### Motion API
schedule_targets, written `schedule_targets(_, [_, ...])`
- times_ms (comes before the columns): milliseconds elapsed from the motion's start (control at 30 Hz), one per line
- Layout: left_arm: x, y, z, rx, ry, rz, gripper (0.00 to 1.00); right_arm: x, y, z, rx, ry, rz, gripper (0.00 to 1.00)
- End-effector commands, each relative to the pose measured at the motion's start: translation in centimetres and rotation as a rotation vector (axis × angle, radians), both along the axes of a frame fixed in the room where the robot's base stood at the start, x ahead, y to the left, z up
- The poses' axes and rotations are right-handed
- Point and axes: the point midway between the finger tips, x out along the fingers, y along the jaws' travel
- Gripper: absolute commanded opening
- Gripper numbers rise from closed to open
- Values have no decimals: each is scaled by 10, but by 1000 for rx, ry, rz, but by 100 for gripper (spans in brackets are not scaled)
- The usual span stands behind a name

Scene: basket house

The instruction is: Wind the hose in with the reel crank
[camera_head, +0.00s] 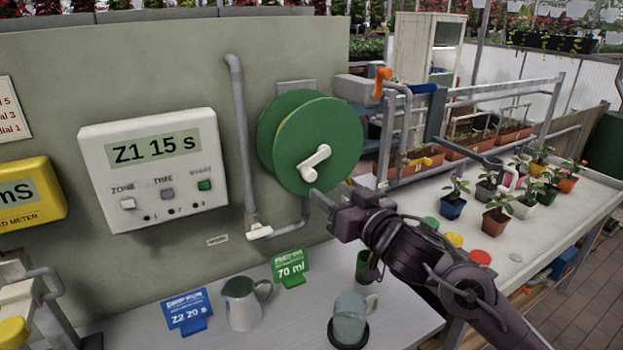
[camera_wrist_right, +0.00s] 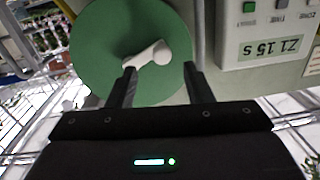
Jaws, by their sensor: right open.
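The green hose reel (camera_head: 335,125) is mounted on the grey-green panel and also fills the top of the right wrist view (camera_wrist_right: 100,50). Its white crank (camera_head: 315,162) sits on the front face, with a rounded knob (camera_wrist_right: 160,52) at one end. A grey hose-like line (camera_head: 300,218) runs from below the reel to a pale end piece by the panel's foot. My right gripper (camera_head: 330,194) is open just below the crank. In the right wrist view, its fingertips (camera_wrist_right: 159,72) are spread to either side of the knob's line; contact cannot be told. My left gripper is not in view.
A white timer box (camera_head: 155,170) reading "Z1 15 s" hangs left of the reel. A jug (camera_head: 244,302), a mug (camera_head: 354,316) and label cards stand on the bench below. An orange-handled valve (camera_head: 382,80) is right of the reel. Potted plants (camera_head: 497,215) stand further right.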

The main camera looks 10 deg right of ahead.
Motion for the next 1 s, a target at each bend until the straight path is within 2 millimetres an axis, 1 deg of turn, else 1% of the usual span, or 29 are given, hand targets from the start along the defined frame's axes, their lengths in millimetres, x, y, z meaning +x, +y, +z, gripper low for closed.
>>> schedule_targets(33, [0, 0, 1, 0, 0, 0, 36, 3, 1, 4, 3, -7, 7, 46])
schedule_targets(167, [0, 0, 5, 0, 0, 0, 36, 14, 6, 8, 11, -10, 12, 46])
schedule_targets(400, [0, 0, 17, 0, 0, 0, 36, 50, 21, 8, 8, -8, 10, 46])
schedule_targets(533, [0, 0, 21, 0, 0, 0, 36, 65, 27, 7, 8, -7, 10, 46])
schedule_targets(700, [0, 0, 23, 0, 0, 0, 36, 73, 31, 5, 7, -9, 10, 46])
schedule_targets(933, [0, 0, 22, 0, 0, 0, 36, 73, 31, 4, 6, -8, 10, 46])
schedule_targets(967, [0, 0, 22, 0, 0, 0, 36, 73, 31, 4, 7, -9, 10, 44])
schedule_targets(1000, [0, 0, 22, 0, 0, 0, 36, 73, 31, 4, 7, -8, 10, 38])
